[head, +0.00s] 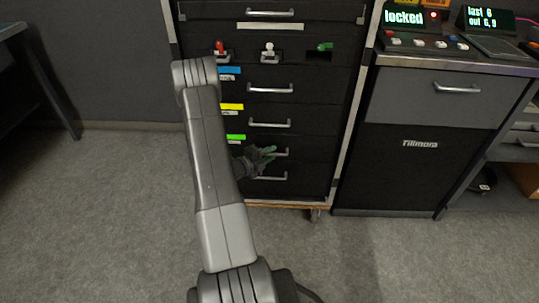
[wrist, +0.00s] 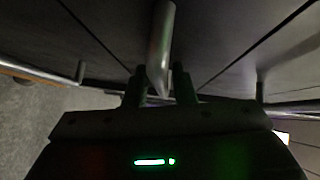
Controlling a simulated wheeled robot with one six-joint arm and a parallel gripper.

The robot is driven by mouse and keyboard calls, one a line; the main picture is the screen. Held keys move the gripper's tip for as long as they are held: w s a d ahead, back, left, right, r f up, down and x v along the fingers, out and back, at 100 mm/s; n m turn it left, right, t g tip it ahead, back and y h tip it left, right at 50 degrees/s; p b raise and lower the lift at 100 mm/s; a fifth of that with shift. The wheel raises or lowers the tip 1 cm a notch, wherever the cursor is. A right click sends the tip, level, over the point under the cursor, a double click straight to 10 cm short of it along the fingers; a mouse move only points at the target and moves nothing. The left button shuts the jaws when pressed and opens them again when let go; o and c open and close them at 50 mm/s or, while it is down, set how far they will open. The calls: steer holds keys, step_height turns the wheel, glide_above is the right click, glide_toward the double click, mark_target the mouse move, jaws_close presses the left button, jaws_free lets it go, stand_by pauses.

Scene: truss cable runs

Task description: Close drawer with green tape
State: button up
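The drawer with green tape (head: 235,138) is a black drawer front low in the cabinet, below the drawers with yellow and blue tape. Its front looks about flush with the others, but my arm and gripper hide part of it, so I cannot tell if a small gap remains. My gripper (head: 268,152) is at this drawer's silver handle (head: 283,153). In the wrist view, the two fingers of my gripper (wrist: 160,84) stand apart, one on each side of a handle bar (wrist: 161,45). Narrow gaps seem to show beside the bar; contact is unclear.
Yellow tape (head: 232,106) and blue tape (head: 230,71) mark the drawers above. Small red, white and green switches (head: 269,50) sit higher up. A black cabinet (head: 415,150) with control boxes on top stands right; one display (head: 404,17) reads "locked". The grey floor at left is clear.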

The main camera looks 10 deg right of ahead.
steer(key=shift+w+r, duration=0.15)
steer(key=shift+r, duration=0.15)
steer(key=p+v, duration=0.2)
steer(key=v, duration=1.2)
steer(key=shift+s+f, duration=0.2)
steer(key=shift+f, duration=0.15)
steer(key=shift+d, duration=0.2)
steer(key=b+x, duration=0.2)
steer(key=x, duration=1.1)
steer(key=shift+w+d+r, duration=0.1)
steer(key=shift+w+d, duration=0.2)
steer(key=shift+d, duration=0.05)
steer(key=shift+s+a+r, duration=0.15)
steer(key=shift+s+a, duration=0.05)
steer(key=shift+s, duration=0.05)
steer(key=shift+s+p, duration=0.3)
steer(key=shift+p, duration=0.05)
